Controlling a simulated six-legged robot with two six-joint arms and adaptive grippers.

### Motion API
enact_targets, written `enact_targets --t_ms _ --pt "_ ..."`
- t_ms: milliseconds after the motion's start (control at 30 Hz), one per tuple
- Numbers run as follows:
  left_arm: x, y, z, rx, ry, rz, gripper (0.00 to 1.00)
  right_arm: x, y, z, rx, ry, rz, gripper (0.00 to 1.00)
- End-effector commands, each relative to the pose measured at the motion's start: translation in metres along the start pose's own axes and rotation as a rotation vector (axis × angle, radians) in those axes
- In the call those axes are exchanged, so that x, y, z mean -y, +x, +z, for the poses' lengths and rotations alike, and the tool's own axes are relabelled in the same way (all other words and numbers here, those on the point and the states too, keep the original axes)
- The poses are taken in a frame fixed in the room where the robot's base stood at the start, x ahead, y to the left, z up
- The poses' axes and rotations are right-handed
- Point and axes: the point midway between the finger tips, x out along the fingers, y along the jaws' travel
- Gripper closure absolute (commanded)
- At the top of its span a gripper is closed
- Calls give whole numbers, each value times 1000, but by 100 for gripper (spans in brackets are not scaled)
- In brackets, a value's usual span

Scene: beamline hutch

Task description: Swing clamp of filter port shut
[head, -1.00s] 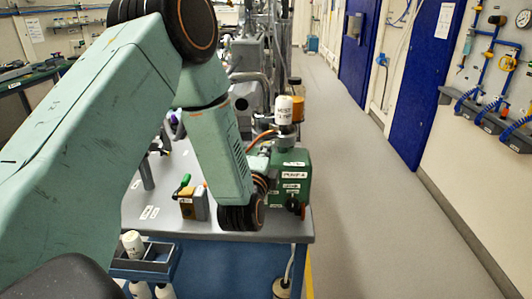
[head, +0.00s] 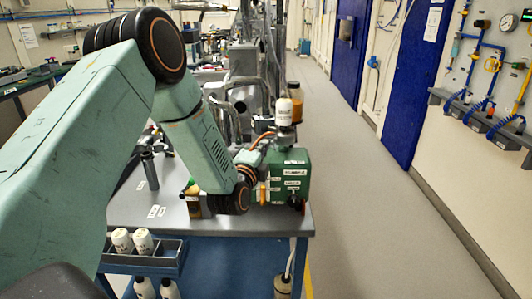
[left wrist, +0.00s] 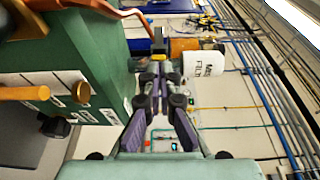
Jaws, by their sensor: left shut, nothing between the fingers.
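The green pump (head: 294,163) stands at the right end of the bench. Above it is the white mist filter (head: 284,112). The filter (left wrist: 204,64) and the pump's green side (left wrist: 75,65) also show in the left wrist view. My left gripper (left wrist: 157,75) is shut and empty, its fingertips close to the filter and a small dark and brass-coloured fitting (left wrist: 158,42). I cannot tell whether they touch it. The clamp cannot be made out clearly, nor whether it is open. In the head view my left wrist is in front of the pump's left side and the fingers cannot be made out.
An orange-brown hose (left wrist: 90,7) passes close to the gripper. An amber container (head: 294,89) shows behind the filter. A tray (head: 150,262) with white bottles hangs at the bench's front. The grey bench top (head: 170,210) has free room at its front. The aisle floor (head: 360,220) is clear.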

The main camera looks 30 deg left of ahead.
Motion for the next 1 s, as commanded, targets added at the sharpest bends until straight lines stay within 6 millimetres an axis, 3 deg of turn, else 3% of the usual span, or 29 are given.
enact_targets --t_ms 1000 --pt "0 49 39 1 1 0 100 0 -25 0 0 0 0 60"
